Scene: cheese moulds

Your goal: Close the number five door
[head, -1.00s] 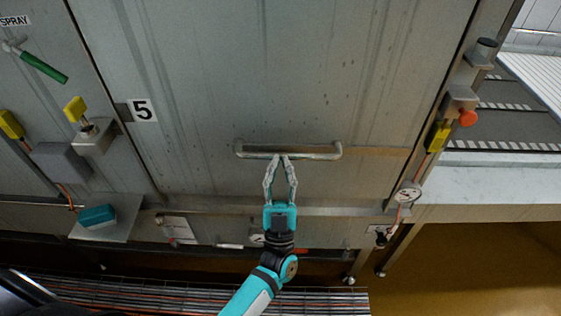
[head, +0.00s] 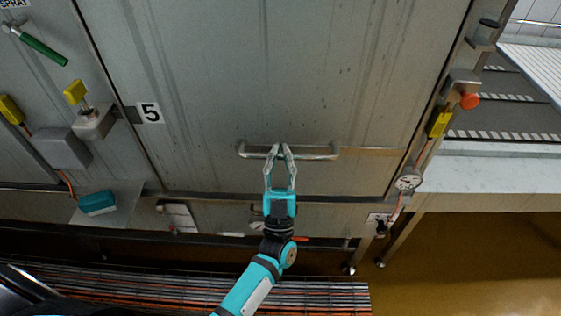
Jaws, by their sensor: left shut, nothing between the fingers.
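The number five door (head: 300,80) is a large grey metal panel, marked by a white plate with a black 5 (head: 149,113) at its left. It appears to sit within its frame, but I cannot tell whether it is fully closed. A horizontal metal bar handle (head: 322,153) runs across its lower middle. My left gripper (head: 278,148), teal with grey fingers, points up at the handle. Its fingertips are together and overlap the middle of the bar in the head view; nothing shows between them. I cannot tell whether they touch the bar. My right gripper is not in view.
Yellow-tagged latch boxes (head: 92,121) and a green-handled tool (head: 42,48) are at the left. An orange-red knob (head: 469,101) and a round gauge (head: 408,179) are at the right frame. A teal block (head: 98,203) sits on a lower-left shelf. Cables run below.

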